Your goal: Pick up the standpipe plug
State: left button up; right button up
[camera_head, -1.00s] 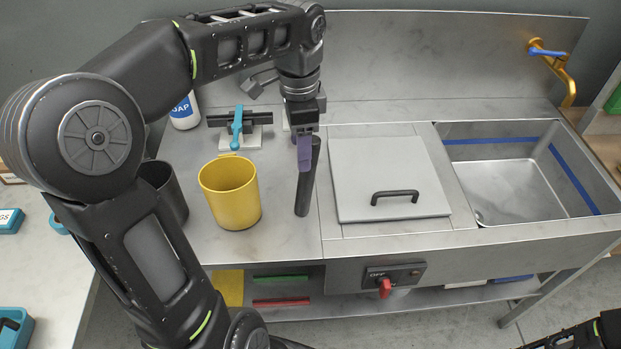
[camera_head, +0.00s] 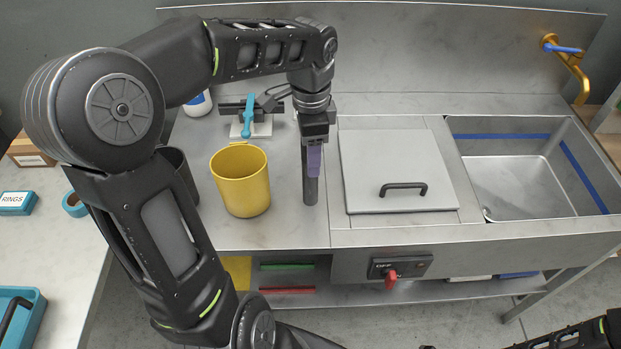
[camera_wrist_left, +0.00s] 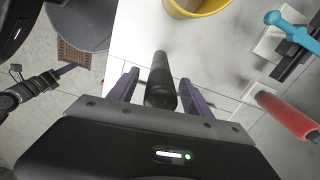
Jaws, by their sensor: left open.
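The standpipe plug (camera_head: 311,190) is a dark grey upright cylinder on the steel counter, between the yellow bucket and the lidded panel. My left gripper (camera_head: 313,172) points down at its upper part. In the left wrist view the plug (camera_wrist_left: 161,75) lies between the two purple fingers of the left gripper (camera_wrist_left: 158,85), which are open with a gap visible on the right side. The gripper body hides the plug's top in the head view. Part of my right arm shows at the lower right, but its gripper cannot be made out.
A yellow bucket (camera_head: 241,185) stands close to the left of the plug. A turquoise-handled fixture (camera_head: 248,118) is behind. A grey lid (camera_head: 394,168) with a black handle and a sink (camera_head: 515,185) are to the right. A red switch (camera_head: 391,279) is on the front.

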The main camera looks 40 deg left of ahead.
pick_arm(q)
notch_tip(320, 180, down, 3)
jog(key=shift+f, duration=0.15)
jog(key=shift+c, duration=0.6)
grip_shut()
dwell(0.3)
dwell(0.9)
